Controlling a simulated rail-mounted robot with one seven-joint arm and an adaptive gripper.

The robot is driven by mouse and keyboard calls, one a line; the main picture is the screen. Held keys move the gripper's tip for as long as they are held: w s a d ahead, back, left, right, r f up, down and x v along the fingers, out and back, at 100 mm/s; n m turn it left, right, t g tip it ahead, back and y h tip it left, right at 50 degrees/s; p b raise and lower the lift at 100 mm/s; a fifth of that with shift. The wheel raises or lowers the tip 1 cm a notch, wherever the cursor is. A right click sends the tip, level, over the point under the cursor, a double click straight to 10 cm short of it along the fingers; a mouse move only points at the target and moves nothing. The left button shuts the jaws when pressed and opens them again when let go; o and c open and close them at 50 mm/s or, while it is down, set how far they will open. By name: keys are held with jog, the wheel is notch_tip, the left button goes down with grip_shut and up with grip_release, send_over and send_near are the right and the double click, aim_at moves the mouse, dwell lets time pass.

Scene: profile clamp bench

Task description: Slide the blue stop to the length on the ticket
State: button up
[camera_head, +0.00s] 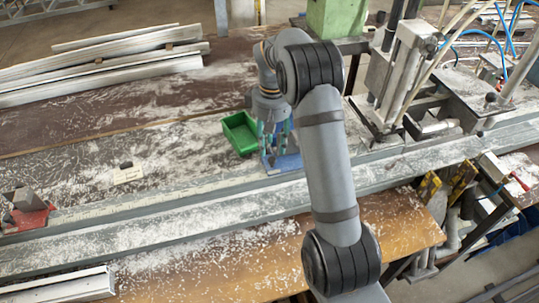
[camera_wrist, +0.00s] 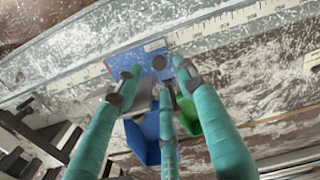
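The blue stop (camera_head: 287,163) sits on the rail bed under my gripper, partly hidden by the fingers. In the wrist view, its blue plate (camera_wrist: 128,62) lies against the ruler scale (camera_wrist: 79,79), with a grey block between the fingers. My gripper (camera_head: 273,143) points down at the stop. In the wrist view, its teal fingers (camera_wrist: 158,80) are spread and reach around the grey block; I cannot tell if they touch it. The ticket (camera_head: 127,174) is a small pale card with a dark mark on the bench left of the stop. Its writing is too small to read.
A green bin (camera_head: 238,133) stands just behind and left of the stop. A red stop with a grey block (camera_head: 28,212) is at the rail's left end. Long metal profiles (camera_head: 110,60) lie at the back left. The clamp machine (camera_head: 410,70) stands to the right.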

aim_at(272, 159)
jog(key=shift+f+p, duration=0.4)
jog(key=shift+f, duration=2.4)
jog(key=c, duration=0.3)
grip_shut()
